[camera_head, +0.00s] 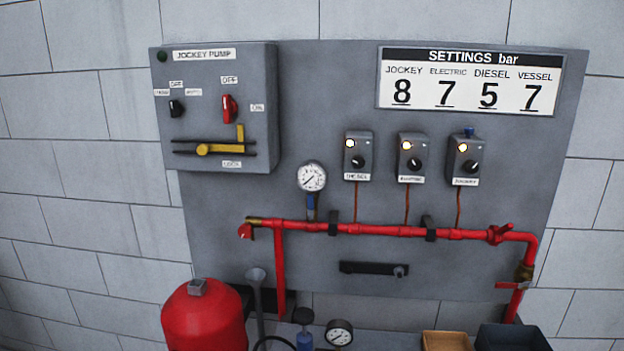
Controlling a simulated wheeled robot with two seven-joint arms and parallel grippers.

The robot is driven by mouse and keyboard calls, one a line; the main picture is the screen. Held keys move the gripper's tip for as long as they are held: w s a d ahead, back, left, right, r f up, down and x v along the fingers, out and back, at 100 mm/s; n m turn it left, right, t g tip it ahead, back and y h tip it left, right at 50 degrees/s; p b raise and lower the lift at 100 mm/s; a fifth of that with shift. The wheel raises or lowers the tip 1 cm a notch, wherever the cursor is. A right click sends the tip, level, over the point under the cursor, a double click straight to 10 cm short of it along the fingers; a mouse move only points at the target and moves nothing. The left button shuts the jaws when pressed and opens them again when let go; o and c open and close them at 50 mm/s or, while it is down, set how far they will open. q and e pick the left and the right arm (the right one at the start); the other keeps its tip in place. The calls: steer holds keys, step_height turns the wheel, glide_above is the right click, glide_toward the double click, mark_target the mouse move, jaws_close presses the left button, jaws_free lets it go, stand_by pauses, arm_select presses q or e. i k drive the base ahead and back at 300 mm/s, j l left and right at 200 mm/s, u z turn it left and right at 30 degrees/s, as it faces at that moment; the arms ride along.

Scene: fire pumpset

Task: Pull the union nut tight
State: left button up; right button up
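A brass-coloured fitting (524,272), which looks like the union nut, sits on the downward leg of the red pipe (380,230) at the right. A red lever (509,285) sticks out to the left just below it. I cannot tell from here how tight the fitting is. Another small brass-coloured piece (255,221) is at the left end of the pipe, beside a red handle (245,231). Neither of my grippers shows in the head view.
A grey panel carries a jockey pump box (214,107), a settings sign (470,80), several switch boxes and a gauge (311,177). A red vessel (205,318), a lower gauge (339,333), a tan bin (447,341) and a dark bin (512,338) stand along the bottom.

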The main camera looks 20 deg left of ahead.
mark_target(497, 231)
steer(key=l+u, duration=0.2)
steer(key=l, duration=0.4)
steer(key=i+l+u, duration=0.15)
steer(key=l, duration=0.45)
steer(key=k+l+u, duration=0.2)
steer(key=l, duration=0.35)
steer(key=l+u, duration=0.15)
steer(key=l, duration=0.5)
steer(key=l+u, duration=0.2)
steer(key=l, duration=0.35)
steer(key=k+l+u, duration=0.15)
steer(key=l, duration=0.45)
